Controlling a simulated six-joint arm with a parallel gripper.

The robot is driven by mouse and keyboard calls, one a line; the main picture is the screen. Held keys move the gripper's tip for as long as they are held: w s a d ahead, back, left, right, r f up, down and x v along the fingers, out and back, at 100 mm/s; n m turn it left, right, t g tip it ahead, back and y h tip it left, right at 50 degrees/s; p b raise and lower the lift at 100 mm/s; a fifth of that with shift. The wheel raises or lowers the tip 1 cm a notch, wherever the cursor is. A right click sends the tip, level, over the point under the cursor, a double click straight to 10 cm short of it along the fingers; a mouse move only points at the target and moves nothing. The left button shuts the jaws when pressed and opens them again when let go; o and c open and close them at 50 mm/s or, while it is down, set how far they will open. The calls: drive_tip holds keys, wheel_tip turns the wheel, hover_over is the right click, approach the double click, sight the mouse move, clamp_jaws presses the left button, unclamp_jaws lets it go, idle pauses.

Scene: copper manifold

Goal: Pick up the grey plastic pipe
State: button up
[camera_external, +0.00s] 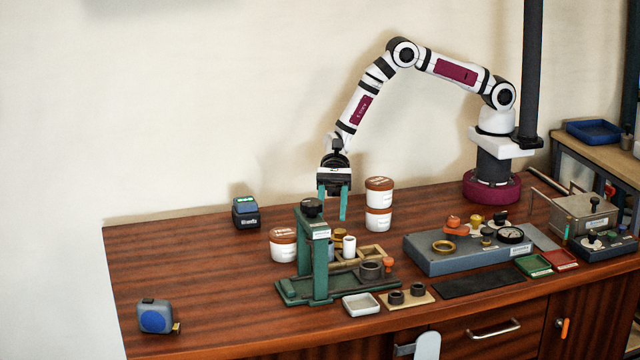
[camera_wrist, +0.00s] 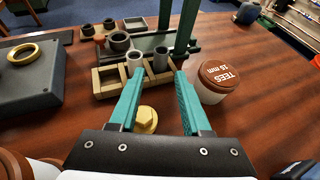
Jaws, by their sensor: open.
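In the wrist view a short grey cylinder, likely the grey plastic pipe (camera_wrist: 161,58), stands upright in a wooden tray (camera_wrist: 107,88) with compartments. A cream-white tube (camera_wrist: 135,63) stands just left of it; it also shows in the external view (camera_external: 349,247). The grey pipe cannot be made out clearly in the external view, where the green press stands in front. My gripper (camera_wrist: 159,74) is open and empty, pointing down; its teal fingers appear on either side of the grey pipe's line. In the external view my gripper (camera_external: 333,207) hangs above the tray area, clear of it.
A green press (camera_external: 315,262) stands close by the tray. A tub labelled tees (camera_wrist: 214,82) is right of my fingers, and a brass fitting (camera_wrist: 146,119) lies below them. Stacked tubs (camera_external: 379,205) and a grey fixture block (camera_external: 440,262) are to the right. The table's left is mostly clear.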

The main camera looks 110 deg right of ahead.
drive_tip(key=x, duration=0.9)
drive_tip(key=shift+d+f, duration=0.15)
drive_tip(key=shift+f, duration=0.05)
clamp_jaws()
